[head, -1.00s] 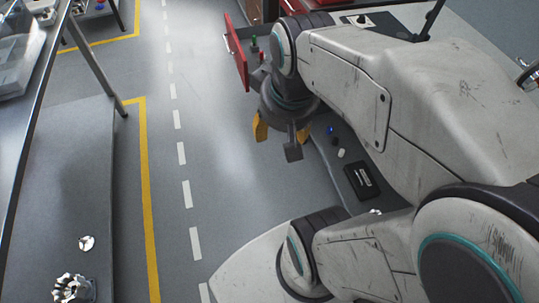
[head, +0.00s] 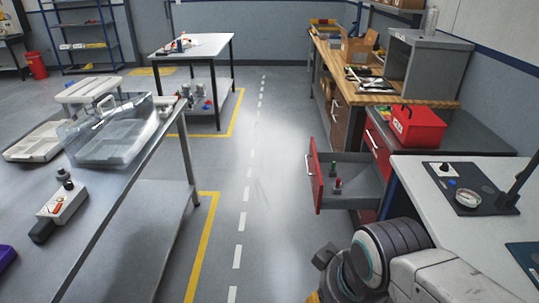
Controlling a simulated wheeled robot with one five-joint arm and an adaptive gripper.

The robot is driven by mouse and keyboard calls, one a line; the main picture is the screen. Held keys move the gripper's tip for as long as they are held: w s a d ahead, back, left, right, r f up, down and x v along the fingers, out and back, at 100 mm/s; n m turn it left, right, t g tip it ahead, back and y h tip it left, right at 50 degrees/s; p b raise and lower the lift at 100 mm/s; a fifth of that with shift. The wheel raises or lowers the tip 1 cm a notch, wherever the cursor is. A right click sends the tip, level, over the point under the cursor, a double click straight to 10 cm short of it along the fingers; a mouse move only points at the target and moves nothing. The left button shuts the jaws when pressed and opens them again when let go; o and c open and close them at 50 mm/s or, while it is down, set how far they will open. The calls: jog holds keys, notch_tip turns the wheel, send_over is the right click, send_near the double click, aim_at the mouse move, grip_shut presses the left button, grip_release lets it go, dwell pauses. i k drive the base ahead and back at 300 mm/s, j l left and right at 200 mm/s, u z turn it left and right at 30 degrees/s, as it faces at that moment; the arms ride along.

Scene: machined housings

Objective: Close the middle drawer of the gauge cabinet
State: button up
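The gauge cabinet (head: 378,158) stands right of centre with red drawer fronts and a dark grey top. One drawer (head: 316,176) is pulled out to the left, into the aisle. It has a red front with a pale handle and a grey tray. A green-topped piece (head: 333,168) and a red-topped piece (head: 338,185) stand inside it. I cannot tell its level for sure, as my arm hides the lower cabinet. My gripper (head: 313,296) is at the bottom edge, nearer to me than the drawer and apart from it. Only a yellow bit shows; its fingers are mostly cut off.
A red toolbox (head: 417,128) sits on the cabinet. A white-topped bench (head: 440,215) with a dial gauge (head: 468,198) is at right. A wooden workbench (head: 400,98) stands behind. The aisle floor (head: 270,200) is clear.

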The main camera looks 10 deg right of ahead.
aim_at(364, 183)
jog(key=i+j+z, duration=0.1)
jog(key=j+z, duration=0.4)
jog(key=j, duration=0.2)
jog(key=j+z, duration=0.45)
jog(key=j, duration=0.25)
jog(key=i+j+u, duration=0.25)
jog(key=i+u, duration=0.15)
jog(key=i, duration=0.15)
jog(key=i+u, duration=0.45)
jog(key=i+l+u, duration=0.15)
jog(key=i+u, duration=0.25)
jog(key=i, duration=0.25)
jog(key=i+l+u, duration=0.4)
jog(key=i+j, duration=0.1)
jog(key=i, duration=0.05)
